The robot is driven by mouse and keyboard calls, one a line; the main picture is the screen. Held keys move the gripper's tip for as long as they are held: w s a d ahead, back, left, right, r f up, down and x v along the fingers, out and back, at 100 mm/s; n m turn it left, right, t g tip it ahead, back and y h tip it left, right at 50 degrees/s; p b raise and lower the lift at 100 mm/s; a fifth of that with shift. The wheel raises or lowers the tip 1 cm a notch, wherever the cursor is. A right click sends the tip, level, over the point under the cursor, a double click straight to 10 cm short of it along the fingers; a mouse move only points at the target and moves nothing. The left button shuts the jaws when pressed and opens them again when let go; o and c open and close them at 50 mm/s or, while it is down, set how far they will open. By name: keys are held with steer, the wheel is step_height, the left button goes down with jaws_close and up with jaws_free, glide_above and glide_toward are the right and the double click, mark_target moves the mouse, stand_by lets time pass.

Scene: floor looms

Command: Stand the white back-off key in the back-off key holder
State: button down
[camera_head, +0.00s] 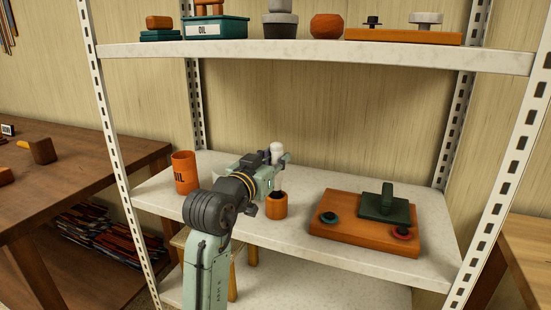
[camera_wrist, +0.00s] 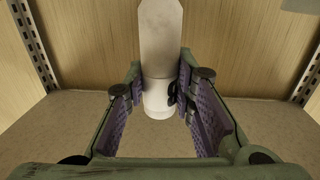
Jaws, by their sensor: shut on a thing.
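The white back-off key (camera_wrist: 161,40) stands roughly upright between my fingers in the wrist view, with a long flat upper part and a rounder lower part. In the head view its white top (camera_head: 277,148) shows above my gripper (camera_head: 272,168). My gripper (camera_wrist: 158,92) is shut on the key. A small orange-brown round cup (camera_head: 276,206) stands on the shelf just below my gripper. It may be the key holder. Whether the key's lower end is inside it or above it, I cannot tell, as my gripper hides part of that space.
An orange board (camera_head: 345,237) with a green handled block (camera_head: 386,205) and two round sockets lies to the right. The upper shelf (camera_head: 320,54) bears several items. Metal posts stand at the corners.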

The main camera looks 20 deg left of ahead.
steer(key=shift+f+b, duration=1.2)
steer(key=shift+f, duration=0.55)
steer(key=c, duration=1.3)
jaws_free()
steer(key=s, duration=0.4)
steer(key=s+a, duration=0.1)
steer(key=s, duration=0.7)
steer(key=shift+a, duration=0.25)
